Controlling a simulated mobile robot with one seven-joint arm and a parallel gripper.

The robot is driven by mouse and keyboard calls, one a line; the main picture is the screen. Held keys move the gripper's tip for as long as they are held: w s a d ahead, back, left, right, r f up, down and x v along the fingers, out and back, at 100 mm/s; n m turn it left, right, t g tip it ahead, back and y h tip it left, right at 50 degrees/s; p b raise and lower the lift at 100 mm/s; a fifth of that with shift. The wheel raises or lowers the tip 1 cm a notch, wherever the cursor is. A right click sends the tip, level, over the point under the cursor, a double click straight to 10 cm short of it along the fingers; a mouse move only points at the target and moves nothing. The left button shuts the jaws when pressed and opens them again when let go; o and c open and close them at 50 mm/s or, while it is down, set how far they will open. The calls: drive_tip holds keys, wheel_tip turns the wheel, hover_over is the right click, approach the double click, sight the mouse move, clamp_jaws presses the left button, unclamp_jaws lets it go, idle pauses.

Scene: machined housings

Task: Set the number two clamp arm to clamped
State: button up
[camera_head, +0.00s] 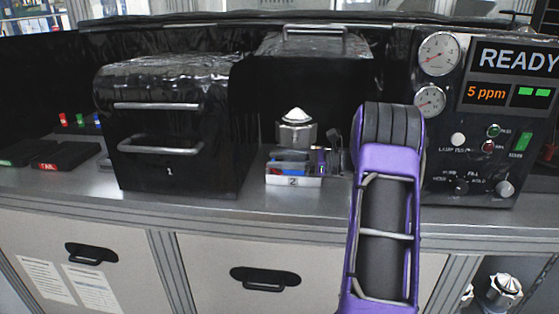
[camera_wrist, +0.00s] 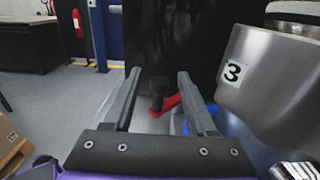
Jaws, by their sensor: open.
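The clamp arm is a red lever (camera_wrist: 166,105) with a black knob (camera_wrist: 157,86), seen ahead in the wrist view. My gripper (camera_wrist: 159,76) is open, and the knob shows between its two grey fingers. I cannot tell whether the fingers touch it. The lever's far end and its pivot are partly hidden. In the head view, the number two fixture (camera_head: 292,182) has a white "2" label and blue and red parts. The gripper is mostly hidden there beside my purple arm.
A silver housing marked 3 (camera_wrist: 262,78) is close on the right in the wrist view. The black number one cover (camera_head: 170,135) is shut at left; the number two cover (camera_head: 310,50) is raised. A gauge panel (camera_head: 485,120) reading READY stands at right.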

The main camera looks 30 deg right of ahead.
wheel_tip(320, 180, up, 10)
drive_tip(key=shift+p, duration=0.45)
idle(0.3)
